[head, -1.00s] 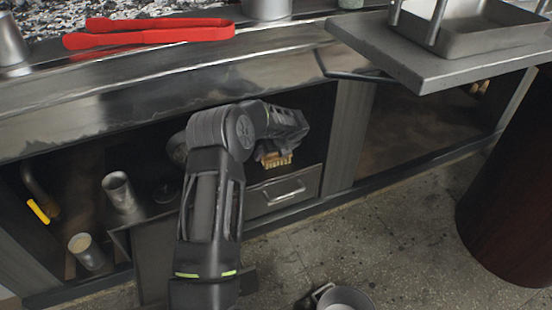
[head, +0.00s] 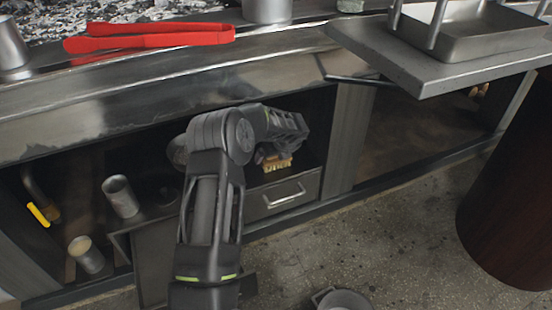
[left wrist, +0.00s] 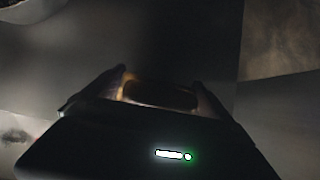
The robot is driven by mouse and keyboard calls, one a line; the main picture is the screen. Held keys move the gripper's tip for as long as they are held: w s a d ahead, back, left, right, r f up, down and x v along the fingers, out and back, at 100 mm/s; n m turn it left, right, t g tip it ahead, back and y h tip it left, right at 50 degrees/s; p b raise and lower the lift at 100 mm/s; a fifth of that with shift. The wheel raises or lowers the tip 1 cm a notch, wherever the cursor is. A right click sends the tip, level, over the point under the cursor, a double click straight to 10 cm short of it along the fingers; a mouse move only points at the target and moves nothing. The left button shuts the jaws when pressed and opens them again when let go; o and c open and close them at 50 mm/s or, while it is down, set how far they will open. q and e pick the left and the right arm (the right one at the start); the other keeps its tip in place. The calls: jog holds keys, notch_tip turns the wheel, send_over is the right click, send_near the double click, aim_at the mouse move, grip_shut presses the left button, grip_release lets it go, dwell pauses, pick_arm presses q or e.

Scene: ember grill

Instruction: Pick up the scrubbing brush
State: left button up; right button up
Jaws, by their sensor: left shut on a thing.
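The scrubbing brush (head: 277,164) shows as a small tan, bristled block in the open shelf under the grill counter, just above the drawer. In the left wrist view the brush (left wrist: 160,94) is a dim brownish shape between the two fingers. My left gripper (left wrist: 161,88) is shut on it. In the head view my left arm reaches into the shelf and its wrist hides part of the brush and most of the fingers. Whether the brush is clear of the shelf surface I cannot tell. My right gripper is not in view.
The counter edge overhangs the shelf above my arm. A drawer with a handle (head: 283,195) is below. Metal cups (head: 121,196) stand left of my arm. Red tongs (head: 150,37) lie on the counter. A pan (head: 343,300) is on the floor, and a dark round barrel (head: 510,190) stands right.

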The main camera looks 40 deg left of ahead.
pick_arm(q)
jog(key=c, duration=0.3)
jog(key=shift+r, duration=0.15)
jog(key=shift+r+p, duration=0.45)
jog(key=shift+r, duration=0.05)
notch_tip(320, 180, up, 3)
jog(key=shift+r+p, duration=0.1)
jog(key=shift+p, duration=0.95)
jog(key=s+d+p, duration=0.1)
jog(key=s+d, duration=0.3)
jog(key=d, duration=0.4)
jog(key=s+d+p, duration=0.1)
jog(key=s+d, duration=0.3)
jog(key=d, duration=0.4)
jog(key=shift+s+f, duration=0.15)
jog(key=shift+f, duration=0.3)
